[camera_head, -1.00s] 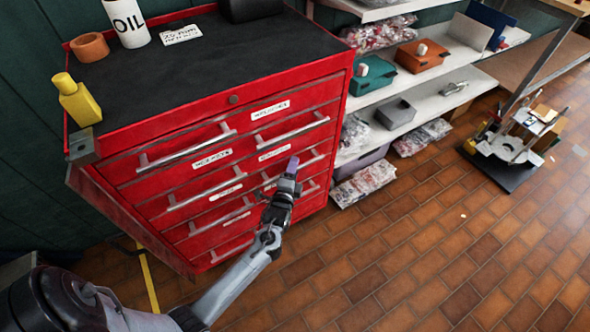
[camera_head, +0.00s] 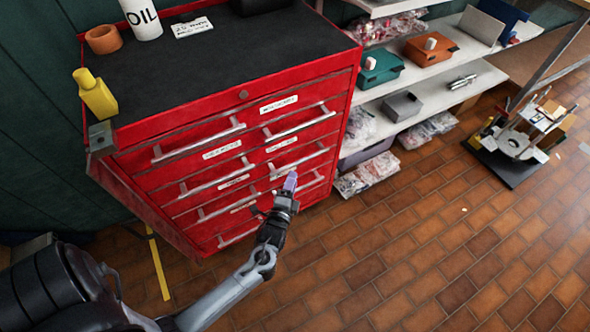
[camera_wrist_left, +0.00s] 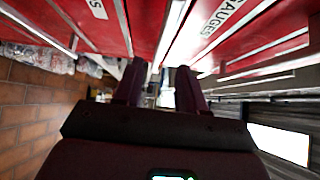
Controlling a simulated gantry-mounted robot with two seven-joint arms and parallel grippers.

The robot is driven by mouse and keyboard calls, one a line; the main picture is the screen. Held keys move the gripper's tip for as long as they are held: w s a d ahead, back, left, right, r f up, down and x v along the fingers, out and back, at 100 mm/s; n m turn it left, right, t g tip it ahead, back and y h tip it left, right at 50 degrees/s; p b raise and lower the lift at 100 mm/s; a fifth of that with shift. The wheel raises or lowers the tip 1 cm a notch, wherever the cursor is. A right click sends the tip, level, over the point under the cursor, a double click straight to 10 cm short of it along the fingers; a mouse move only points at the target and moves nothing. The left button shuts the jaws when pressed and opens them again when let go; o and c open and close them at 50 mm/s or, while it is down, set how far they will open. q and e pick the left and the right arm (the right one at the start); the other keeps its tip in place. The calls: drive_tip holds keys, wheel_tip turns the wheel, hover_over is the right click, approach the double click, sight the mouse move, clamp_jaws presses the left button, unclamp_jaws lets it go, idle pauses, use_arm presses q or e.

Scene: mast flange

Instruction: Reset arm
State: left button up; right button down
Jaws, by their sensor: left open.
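My left gripper (camera_head: 289,184) is in front of the lower right handles of the red tool cabinet (camera_head: 225,117), seen in the head view. Its jaws also show in the left wrist view (camera_wrist_left: 159,88), spread apart with nothing between them. In that view the red drawer fronts and their metal handles lie close above the fingers. I cannot tell whether the fingers touch a handle. My right gripper does not show in either view.
An oil bottle (camera_head: 141,17), a clay-coloured ring (camera_head: 103,40) and a yellow bottle (camera_head: 96,95) stand on the cabinet top. Shelves with a teal box (camera_head: 380,68) and an orange box (camera_head: 431,49) are right of it. A dark wheeled stand (camera_head: 510,160) is farther right. Brick floor between is open.

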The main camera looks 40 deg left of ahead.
use_arm(q)
drive_tip(key=shift+s+d, duration=0.3)
drive_tip(key=shift+s, duration=0.3)
